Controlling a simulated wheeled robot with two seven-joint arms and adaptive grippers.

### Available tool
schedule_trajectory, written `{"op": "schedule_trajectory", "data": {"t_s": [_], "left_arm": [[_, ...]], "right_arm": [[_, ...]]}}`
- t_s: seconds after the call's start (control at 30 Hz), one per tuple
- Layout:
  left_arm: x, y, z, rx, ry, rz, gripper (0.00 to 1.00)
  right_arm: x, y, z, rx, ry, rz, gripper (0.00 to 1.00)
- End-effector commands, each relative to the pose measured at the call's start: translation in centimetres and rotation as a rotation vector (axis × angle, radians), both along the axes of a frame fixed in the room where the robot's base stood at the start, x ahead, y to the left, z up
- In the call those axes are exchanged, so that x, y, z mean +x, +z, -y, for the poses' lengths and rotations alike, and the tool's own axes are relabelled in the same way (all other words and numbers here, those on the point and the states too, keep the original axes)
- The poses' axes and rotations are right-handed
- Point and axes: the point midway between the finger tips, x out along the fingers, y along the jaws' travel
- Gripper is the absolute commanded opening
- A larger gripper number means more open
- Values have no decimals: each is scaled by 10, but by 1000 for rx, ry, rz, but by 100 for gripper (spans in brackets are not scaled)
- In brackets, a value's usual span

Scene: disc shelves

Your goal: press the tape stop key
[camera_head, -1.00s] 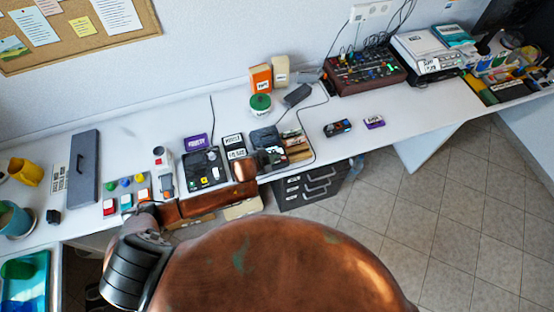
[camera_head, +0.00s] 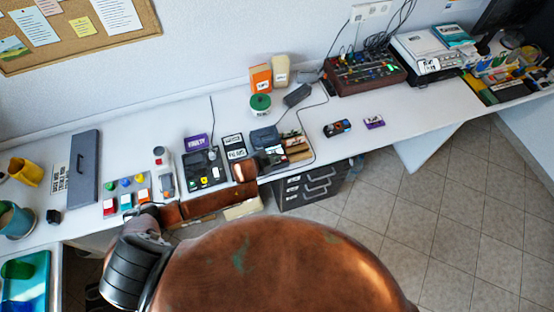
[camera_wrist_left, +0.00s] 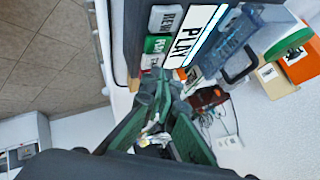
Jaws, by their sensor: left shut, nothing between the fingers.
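The dark tape player (camera_wrist_left: 145,30) shows close up in the left wrist view, with a grey REW key (camera_wrist_left: 164,18), a green key (camera_wrist_left: 157,45) and a red key (camera_wrist_left: 150,69) in a row. The red key is partly hidden by the fingers, and I cannot read its word. My left gripper (camera_wrist_left: 160,82) is shut and empty, its dark green fingers close to the red key; I cannot tell whether they touch. In the head view the left gripper (camera_head: 272,158) is at the front of the table, covering part of the player. My right gripper is not in view.
A white card reading PLAY (camera_wrist_left: 195,40) is beside the keys. A blue box with a handle (camera_head: 265,137) stands behind the gripper.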

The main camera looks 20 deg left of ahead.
Motion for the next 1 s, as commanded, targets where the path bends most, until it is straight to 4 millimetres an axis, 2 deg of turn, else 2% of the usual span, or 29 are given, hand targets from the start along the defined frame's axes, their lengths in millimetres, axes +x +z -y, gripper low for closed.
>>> {"op": "schedule_trajectory", "data": {"t_s": [1.0], "left_arm": [[0, -8, 0, 0, 0, 0, 0]], "right_arm": [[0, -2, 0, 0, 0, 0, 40]]}}
